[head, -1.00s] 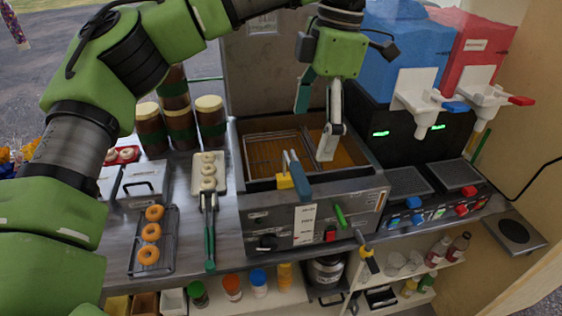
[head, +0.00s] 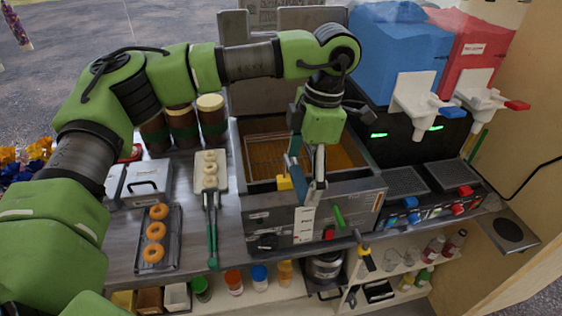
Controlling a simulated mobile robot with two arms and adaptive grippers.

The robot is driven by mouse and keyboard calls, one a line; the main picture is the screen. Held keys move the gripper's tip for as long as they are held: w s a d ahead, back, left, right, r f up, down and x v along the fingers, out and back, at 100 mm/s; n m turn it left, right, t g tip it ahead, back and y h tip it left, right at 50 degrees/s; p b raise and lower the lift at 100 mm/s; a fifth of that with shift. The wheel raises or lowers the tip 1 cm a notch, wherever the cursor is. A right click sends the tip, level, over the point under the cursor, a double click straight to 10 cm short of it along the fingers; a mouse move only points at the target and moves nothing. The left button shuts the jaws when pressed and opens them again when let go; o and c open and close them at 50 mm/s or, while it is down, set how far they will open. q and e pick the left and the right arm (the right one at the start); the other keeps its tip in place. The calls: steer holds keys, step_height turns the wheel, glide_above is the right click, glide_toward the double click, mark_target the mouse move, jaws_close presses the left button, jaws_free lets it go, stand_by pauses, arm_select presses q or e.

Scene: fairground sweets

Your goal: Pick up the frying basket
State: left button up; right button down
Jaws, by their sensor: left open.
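The frying basket (head: 262,152) is a wire basket sitting in the left part of the fryer (head: 345,195), in brown oil. Its handle, with a yellow block (head: 284,183) and a blue grip, sticks up over the fryer's front edge. My left gripper (head: 307,178) is open and points down right at the handle. Its fingers look to be on either side of the blue grip and partly hide it; I cannot tell whether they touch it. The right part of the basket is hidden behind my gripper. My right gripper is not in view.
Left of the fryer are a tray of pale doughnuts (head: 222,180), green-handled tongs (head: 212,230) and a rack of orange doughnuts (head: 172,262). Blue (head: 395,50) and red (head: 470,40) drink dispensers stand at the right. Bottles and jars stand on shelves below.

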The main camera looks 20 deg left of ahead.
arm_select(q)
steer(key=c, duration=1.7)
steer(key=shift+r, duration=0.1)
steer(key=shift+c, duration=1.3)
steer(key=shift+r, duration=0.1)
